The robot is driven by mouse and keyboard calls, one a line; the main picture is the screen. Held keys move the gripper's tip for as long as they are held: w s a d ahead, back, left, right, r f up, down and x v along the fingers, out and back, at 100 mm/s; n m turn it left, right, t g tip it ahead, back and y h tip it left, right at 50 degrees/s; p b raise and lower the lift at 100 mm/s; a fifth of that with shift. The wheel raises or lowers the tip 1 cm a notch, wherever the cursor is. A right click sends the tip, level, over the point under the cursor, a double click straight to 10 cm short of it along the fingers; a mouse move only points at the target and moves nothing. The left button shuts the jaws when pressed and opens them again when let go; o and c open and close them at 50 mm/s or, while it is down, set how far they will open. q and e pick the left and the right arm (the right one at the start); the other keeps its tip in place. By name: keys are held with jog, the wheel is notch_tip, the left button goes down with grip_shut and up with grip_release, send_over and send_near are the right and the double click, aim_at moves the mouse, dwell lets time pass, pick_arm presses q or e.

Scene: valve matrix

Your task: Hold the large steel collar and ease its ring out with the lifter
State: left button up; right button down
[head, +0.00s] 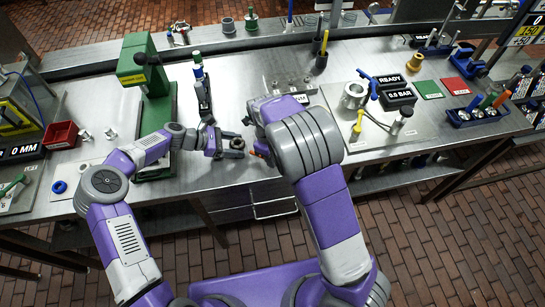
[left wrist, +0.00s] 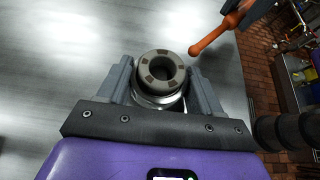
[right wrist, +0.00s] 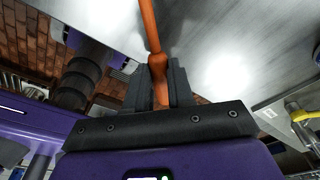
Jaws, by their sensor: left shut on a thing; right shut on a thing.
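The large steel collar (left wrist: 157,101) is between my left gripper's fingers (left wrist: 160,72), which are shut on its sides. A grey ring (left wrist: 146,73) with brown marks sits in the collar's top around a dark bore. In the head view the collar (head: 236,144) is low over the bench, in front of my left gripper. My right gripper (right wrist: 157,82) is shut on the orange lifter (right wrist: 150,28). In the left wrist view the lifter (left wrist: 219,34) comes in from the upper right. Its rounded tip is close to the ring's right side, apparently apart from it. My right arm hides most of the right gripper in the head view.
A red bin (head: 61,135) is at far left. A grey fixture plate (head: 375,135) with a steel cylinder and yellow-handled tool lies right. Bare steel bench (head: 232,75) lies behind the hands.

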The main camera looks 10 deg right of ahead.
jog(key=shift+s+d+r, duration=0.2)
jog(key=shift+d+r, duration=0.05)
jog(key=shift+r, duration=0.7)
jog(key=shift+s+d+r, duration=0.2)
jog(key=shift+s+r, duration=0.05)
jog(key=shift+r, duration=0.65)
jog(key=shift+s+d+r, duration=0.2)
jog(key=shift+d+r, duration=0.05)
jog(key=shift+r, duration=0.7)
pick_arm(q)
jog(key=o, duration=0.9)
jog(key=v, duration=1.2)
